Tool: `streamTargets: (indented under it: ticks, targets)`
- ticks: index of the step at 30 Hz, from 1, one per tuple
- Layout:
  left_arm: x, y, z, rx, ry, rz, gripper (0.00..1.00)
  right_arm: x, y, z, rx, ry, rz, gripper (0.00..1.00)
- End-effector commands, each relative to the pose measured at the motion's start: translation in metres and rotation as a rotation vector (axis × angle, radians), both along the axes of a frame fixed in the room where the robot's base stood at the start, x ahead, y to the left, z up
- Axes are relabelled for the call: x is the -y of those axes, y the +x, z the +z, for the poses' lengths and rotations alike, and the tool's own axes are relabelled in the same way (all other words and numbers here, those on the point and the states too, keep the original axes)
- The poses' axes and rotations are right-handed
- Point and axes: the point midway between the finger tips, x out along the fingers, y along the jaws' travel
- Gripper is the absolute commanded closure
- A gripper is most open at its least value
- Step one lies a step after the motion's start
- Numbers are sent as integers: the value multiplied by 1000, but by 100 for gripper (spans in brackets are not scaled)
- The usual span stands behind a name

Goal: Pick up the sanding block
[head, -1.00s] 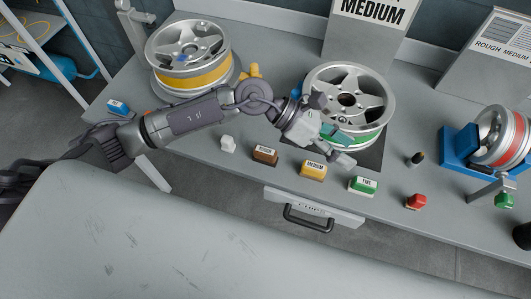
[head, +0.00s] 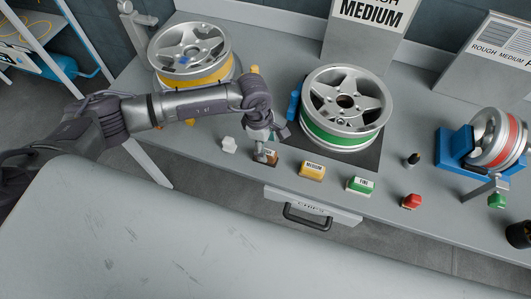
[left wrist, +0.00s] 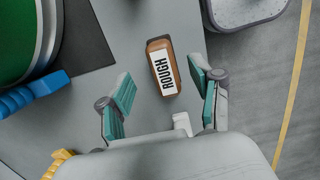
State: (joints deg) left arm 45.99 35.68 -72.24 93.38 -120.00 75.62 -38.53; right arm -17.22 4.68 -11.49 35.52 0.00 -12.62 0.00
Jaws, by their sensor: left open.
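The brown sanding block labelled ROUGH (left wrist: 164,68) shows between my left fingers in the left wrist view. In the head view the brown block (head: 272,158) is partly hidden by my left gripper (head: 266,152), which points down over it. My left gripper also shows in the left wrist view (left wrist: 162,84), open, with a teal pad on either side of the block and gaps to it. A yellow block labelled MEDIUM (head: 312,171) and a green block labelled FINE (head: 360,186) stand to the right along the bench front. My right gripper is not in view.
A wheel with a green band (head: 343,105) lies behind the blocks, and a wheel with a yellow band (head: 190,55) lies at the back left. A small white object (head: 229,145) stands left of the brown block. A drawer handle (head: 308,219) sticks out below the bench edge.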

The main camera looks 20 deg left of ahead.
Motion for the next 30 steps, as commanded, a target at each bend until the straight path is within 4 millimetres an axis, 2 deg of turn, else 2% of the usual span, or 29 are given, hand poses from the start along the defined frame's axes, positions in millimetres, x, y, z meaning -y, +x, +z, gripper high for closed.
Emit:
streamTargets:
  ticks: [4,8,12,20,23,30]
  targets:
    - [0,-3,-11,-5,0,1,35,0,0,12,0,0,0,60]
    - [0,-6,-31,-5,0,1,35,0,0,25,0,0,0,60]
    - [3,-4,-49,-2,-1,1,35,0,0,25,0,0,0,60]
    - [3,-4,-54,0,-1,0,35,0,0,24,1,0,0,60]
    - [3,-4,-53,0,-1,0,49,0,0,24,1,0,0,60]
    - [3,-4,-53,0,-1,0,89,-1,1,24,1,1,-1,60]
